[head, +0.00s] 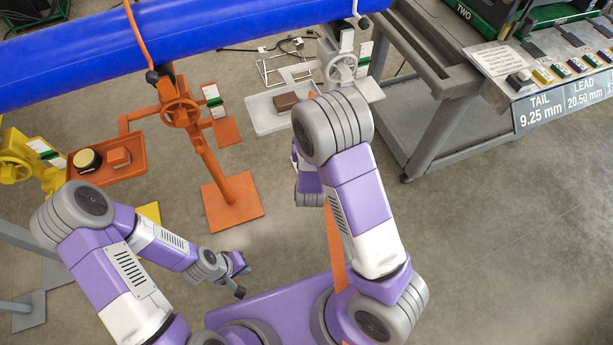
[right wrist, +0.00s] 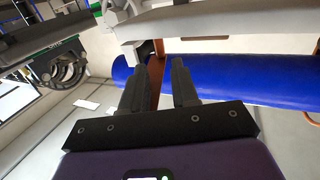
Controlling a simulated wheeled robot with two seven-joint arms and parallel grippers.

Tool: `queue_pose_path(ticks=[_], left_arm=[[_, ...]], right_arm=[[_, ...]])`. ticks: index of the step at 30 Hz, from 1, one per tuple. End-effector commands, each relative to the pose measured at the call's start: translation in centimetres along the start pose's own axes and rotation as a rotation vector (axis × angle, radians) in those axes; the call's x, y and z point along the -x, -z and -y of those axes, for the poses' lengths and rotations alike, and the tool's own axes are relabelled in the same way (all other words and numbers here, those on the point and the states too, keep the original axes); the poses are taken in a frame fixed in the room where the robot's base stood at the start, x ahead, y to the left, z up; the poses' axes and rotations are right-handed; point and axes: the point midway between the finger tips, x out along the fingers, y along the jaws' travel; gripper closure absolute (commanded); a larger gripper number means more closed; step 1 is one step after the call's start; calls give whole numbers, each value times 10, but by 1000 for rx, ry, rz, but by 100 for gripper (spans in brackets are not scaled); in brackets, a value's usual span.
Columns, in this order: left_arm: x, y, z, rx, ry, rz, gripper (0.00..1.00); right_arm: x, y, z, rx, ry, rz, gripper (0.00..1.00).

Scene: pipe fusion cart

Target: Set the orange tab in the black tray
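I cannot pick out the orange tab for certain. Small coloured tabs (head: 560,70) stand in a row on the sloped rack at the right. A black-and-green holder (head: 480,14) marked TWO is at the top right; I cannot tell whether it is the black tray. My left gripper (head: 243,279) is low in the middle of the head view, fingers apart, empty, over bare floor. My right gripper is hidden behind its arm in the head view. In the right wrist view its fingers (right wrist: 159,88) are apart, with an orange-brown post showing through the gap, apparently behind them.
A large blue pipe (head: 180,45) crosses the top left, on an orange stand (head: 233,188) and a white stand (head: 342,68). An orange tray (head: 90,180) and a white tray (head: 264,122) hold blocks. A grey cart (head: 432,122) is at the right. Floor at lower right is clear.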

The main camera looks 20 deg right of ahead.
Motion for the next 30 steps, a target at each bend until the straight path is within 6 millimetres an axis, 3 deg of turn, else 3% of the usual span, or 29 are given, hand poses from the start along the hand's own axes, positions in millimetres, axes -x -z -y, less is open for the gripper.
queue_pose_path(ticks=[2,5,9,12,15,19,22,30], left_arm=[[0,0,0,0,0,0,100],[0,0,0,0,0,0,100],[0,0,0,0,0,0,100],[0,0,0,0,0,0,100],[0,0,0,0,0,0,100],[0,0,0,0,0,0,100],[0,0,0,0,0,0,100],[0,0,0,0,0,0,100]], right_arm=[[3,-31,-4,-4,12,112,71],[21,-95,-7,-24,48,362,71],[85,-191,-5,-75,130,814,71],[145,-234,1,-117,202,1106,71],[199,-253,7,-151,274,1334,71],[243,-259,12,-175,344,1513,71],[258,-259,13,-181,370,1572,55],[261,-259,14,-181,375,1583,55]])
